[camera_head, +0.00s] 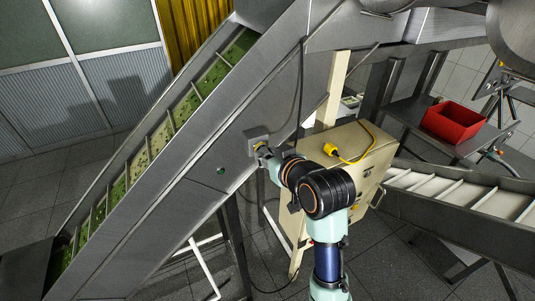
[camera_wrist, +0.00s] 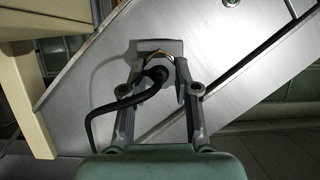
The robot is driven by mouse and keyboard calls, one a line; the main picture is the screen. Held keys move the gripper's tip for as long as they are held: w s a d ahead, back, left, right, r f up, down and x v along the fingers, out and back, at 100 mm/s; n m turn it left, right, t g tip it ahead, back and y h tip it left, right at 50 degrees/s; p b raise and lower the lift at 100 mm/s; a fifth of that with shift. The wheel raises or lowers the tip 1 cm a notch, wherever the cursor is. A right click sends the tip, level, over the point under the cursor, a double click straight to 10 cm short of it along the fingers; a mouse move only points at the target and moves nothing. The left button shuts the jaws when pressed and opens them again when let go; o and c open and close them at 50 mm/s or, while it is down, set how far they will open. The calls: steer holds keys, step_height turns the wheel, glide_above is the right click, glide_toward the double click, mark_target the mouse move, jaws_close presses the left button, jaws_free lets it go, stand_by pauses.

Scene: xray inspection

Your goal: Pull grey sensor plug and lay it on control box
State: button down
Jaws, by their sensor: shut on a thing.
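My gripper (camera_head: 264,153) is at the small grey sensor box (camera_head: 256,139) on the side of the sloping conveyor. In the wrist view its two fingers (camera_wrist: 157,64) close around the dark grey plug (camera_wrist: 157,76), whose black cable loops off to the lower left. A gold ring shows just beyond the plug, in front of the grey sensor box (camera_wrist: 166,46). I cannot tell whether the plug is seated in it. The beige control box (camera_head: 378,160) stands to the right of my gripper, and a yellow plug with a yellow cable (camera_head: 331,149) lies on its top.
The steel conveyor (camera_head: 190,180) runs diagonally beside my arm. A dark cable (camera_head: 301,80) hangs down behind my gripper. The control box top has bare room around the yellow cable.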

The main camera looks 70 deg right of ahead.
steer(key=shift+s+a+p, duration=0.45)
steer(key=shift+s+a, duration=0.45)
steer(key=shift+s, duration=0.2)
steer(key=shift+s+a+p, duration=0.45)
steer(key=shift+s+a, duration=0.45)
steer(key=shift+s, duration=0.15)
steer(key=shift+d, duration=0.1)
